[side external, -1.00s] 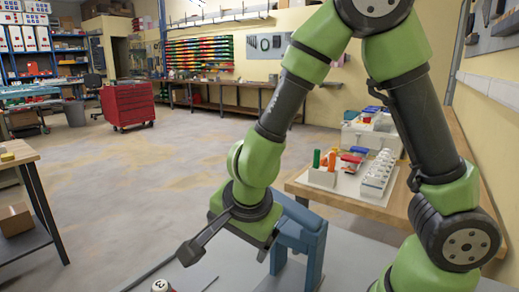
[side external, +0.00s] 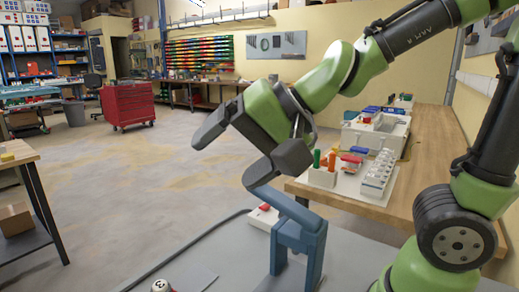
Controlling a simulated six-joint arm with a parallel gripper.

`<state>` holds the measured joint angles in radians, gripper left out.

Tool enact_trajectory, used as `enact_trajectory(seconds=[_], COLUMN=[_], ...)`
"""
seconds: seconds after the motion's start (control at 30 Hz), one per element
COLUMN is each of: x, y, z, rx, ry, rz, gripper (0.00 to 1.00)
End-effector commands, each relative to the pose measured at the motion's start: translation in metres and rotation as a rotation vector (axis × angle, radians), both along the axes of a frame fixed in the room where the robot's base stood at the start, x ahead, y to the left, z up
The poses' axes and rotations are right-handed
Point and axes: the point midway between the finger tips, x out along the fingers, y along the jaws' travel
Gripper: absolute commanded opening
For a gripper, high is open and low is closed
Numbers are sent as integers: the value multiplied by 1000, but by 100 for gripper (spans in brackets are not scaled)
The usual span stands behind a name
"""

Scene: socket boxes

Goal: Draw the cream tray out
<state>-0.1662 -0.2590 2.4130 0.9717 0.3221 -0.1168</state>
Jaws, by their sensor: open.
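A cream tray (side external: 347,190) lies on the wooden bench at the right, with a white block of orange and green handles (side external: 322,172) and a white rack (side external: 378,175) of pale round pieces on it. A cream-white box (side external: 374,133) stands behind it; I cannot tell which of the two the task means. My gripper (side external: 243,156) is open, with its dark jaws spread wide and nothing between them. It is raised left of the bench, in front of the cream tray as seen here and apart from it.
A blue stand (side external: 299,236) with a slanted top rises from the grey table below my gripper. A white block with a red top (side external: 263,216) sits behind it. A round piece marked 3 (side external: 160,286) is at the bottom edge.

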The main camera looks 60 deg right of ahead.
Motion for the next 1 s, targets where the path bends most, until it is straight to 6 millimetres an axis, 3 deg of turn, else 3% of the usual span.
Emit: enact_trajectory(seconds=[0.3, 1.0], x=[-31, -42], y=[-7, -11], z=[11, 12], rx=[-91, -137], ry=[-24, -26], rz=[120, 156], gripper=[85, 85])
